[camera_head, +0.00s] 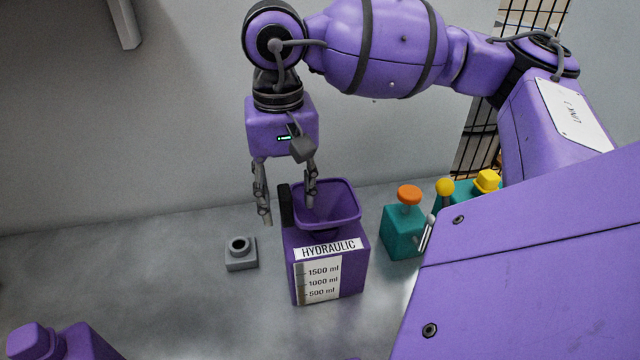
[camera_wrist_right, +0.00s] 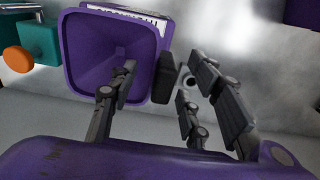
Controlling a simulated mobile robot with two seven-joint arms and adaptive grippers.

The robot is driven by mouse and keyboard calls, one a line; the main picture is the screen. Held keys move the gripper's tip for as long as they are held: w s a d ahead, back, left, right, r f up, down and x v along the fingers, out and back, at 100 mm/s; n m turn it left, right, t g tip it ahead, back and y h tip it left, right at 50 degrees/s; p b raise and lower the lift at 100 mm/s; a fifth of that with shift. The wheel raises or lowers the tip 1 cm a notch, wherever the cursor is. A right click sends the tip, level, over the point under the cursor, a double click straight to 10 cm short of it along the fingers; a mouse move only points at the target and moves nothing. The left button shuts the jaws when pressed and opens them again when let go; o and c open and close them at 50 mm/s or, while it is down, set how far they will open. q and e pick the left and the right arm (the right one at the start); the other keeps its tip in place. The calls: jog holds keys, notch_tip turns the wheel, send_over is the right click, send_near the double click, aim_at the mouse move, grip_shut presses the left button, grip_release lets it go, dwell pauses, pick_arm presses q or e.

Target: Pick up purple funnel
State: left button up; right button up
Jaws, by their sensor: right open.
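The purple funnel (camera_head: 338,206) has a wide square mouth and sits upright on top of a purple container labelled "HYDRAULIC" (camera_head: 355,262). In the right wrist view the funnel (camera_wrist_right: 88,58) shows its mouth from above. A black upright block (camera_head: 286,206) stands at the funnel's left side. My right gripper (camera_head: 288,207) is open and points down at the funnel's left edge. In the wrist view one finger reaches over the funnel's mouth and the others are beyond the rim, with the black block (camera_wrist_right: 164,78) between them. I cannot tell whether any finger touches. My left gripper does not show.
A small grey block with a round opening (camera_head: 240,262) is left of the container. A teal container with an orange knob (camera_head: 402,238) stands to the right, near yellow-topped items (camera_head: 487,181). A purple capped object (camera_head: 62,345) is at bottom left. A wall rises behind.

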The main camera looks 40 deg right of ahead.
jog(key=shift+c, duration=0.5)
grip_shut()
jog(key=shift+r, duration=0.45)
notch_tip(320, 180, up, 2)
jog(key=shift+r, duration=0.2)
jog(key=s+a+r, duration=0.4)
jog(key=a+r, duration=0.5)
jog(key=a, duration=0.4)
jog(key=shift+a+r, duration=0.2)
jog(key=shift+r, duration=0.2)
